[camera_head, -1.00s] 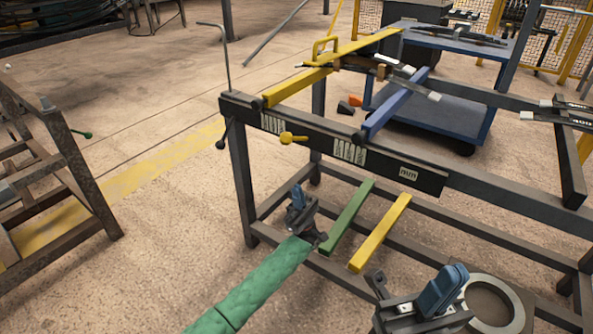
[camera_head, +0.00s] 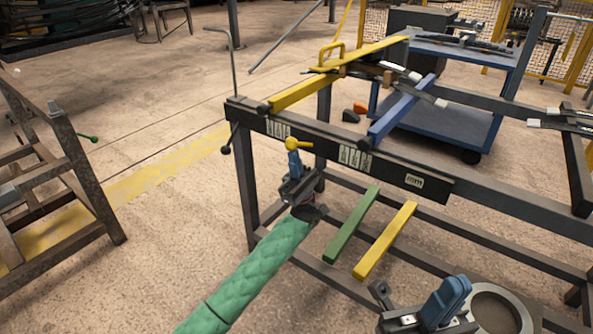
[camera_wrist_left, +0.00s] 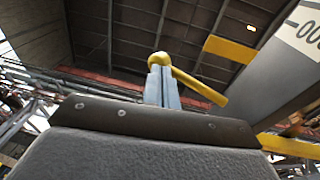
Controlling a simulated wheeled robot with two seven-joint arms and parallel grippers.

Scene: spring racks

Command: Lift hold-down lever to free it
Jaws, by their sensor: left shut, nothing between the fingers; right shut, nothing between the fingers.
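The yellow hold-down lever (camera_head: 302,146) with its round knob sits on the front of the dark rail, lying nearly level. My left gripper (camera_head: 293,158) is shut and empty, pointing up directly below the lever's knob. In the left wrist view the lever (camera_wrist_left: 198,86) runs from the knob down to the right, and my left fingertips (camera_wrist_left: 162,75) are right at the knob; I cannot tell whether they touch it. My right gripper (camera_head: 460,282) is shut and empty, low at the lower right, well away from the lever.
The dark front rail (camera_head: 385,174) carries white-marked plates. Yellow (camera_head: 335,76) and blue (camera_head: 403,108) bars lie across the rack top. Green (camera_head: 352,226) and yellow (camera_head: 385,240) bars lie lower, right of my left arm. A thin bent rod (camera_head: 235,65) stands at the rack's left corner.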

